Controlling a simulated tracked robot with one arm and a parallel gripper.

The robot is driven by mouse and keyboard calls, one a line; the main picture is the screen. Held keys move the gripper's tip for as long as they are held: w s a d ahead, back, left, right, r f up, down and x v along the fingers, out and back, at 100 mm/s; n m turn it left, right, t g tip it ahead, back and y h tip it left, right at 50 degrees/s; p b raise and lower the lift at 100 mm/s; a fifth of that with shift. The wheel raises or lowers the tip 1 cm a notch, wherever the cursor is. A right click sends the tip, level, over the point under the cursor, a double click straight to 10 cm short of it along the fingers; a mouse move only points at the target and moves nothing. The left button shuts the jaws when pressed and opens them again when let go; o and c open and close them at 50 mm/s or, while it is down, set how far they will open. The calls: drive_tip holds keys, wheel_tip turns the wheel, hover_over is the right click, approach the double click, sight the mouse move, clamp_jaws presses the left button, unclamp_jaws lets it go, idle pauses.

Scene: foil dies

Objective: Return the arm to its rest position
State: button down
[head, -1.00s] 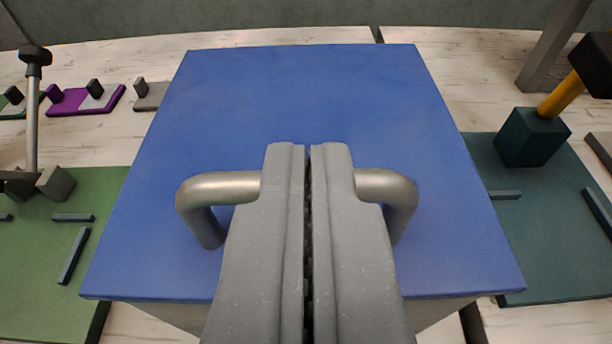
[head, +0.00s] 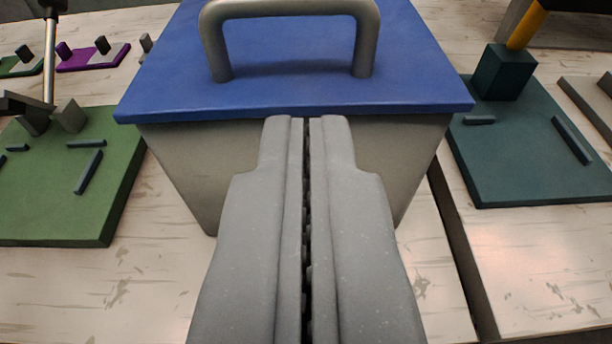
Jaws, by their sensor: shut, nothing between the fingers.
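My gripper (head: 307,122) is shut and empty, its two grey fingers pressed together in the middle of the view. Its tips show just below the front edge of a blue lid (head: 290,88). The lid lies on a grey tapered box (head: 190,165) and carries a grey bar handle (head: 290,10). The handle is beyond the fingertips, and I see no contact with it. The fingers hide the middle of the box front.
A green plate (head: 60,215) with small dark bars lies at left. A teal plate (head: 510,170) with a dark teal block (head: 503,72) lies at right. A purple plate (head: 92,58) is at the far left. The pale wooden table (head: 110,300) is clear in front, with a dark gap at right.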

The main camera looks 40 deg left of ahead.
drive_tip(key=shift+s+d+f, duration=0.25)
drive_tip(key=shift+s, duration=0.05)
drive_tip(key=shift+r, duration=0.1)
drive_tip(key=w+d+r+m+h+p, duration=0.1)
drive_tip(key=d+r+m+h+p, duration=0.15)
drive_tip(key=r, duration=0.45)
drive_tip(key=w+d+r+m+h+p, duration=0.2)
drive_tip(key=r+h+p, duration=0.2)
drive_tip(key=r, duration=0.2)
drive_tip(key=a+r+m+t+h+p, duration=0.1)
drive_tip(key=a+r+p, duration=0.1)
drive_tip(key=r, duration=0.8)
drive_tip(key=s+a+r+m+t+h+p, duration=0.1)
drive_tip(key=a+r, duration=0.4)
drive_tip(key=r, duration=0.5)
drive_tip(key=shift+s+a+m+t+h+p, duration=0.2)
drive_tip(key=shift+m+t+h+p, duration=0.45)
drive_tip(key=shift+p, duration=0.25)
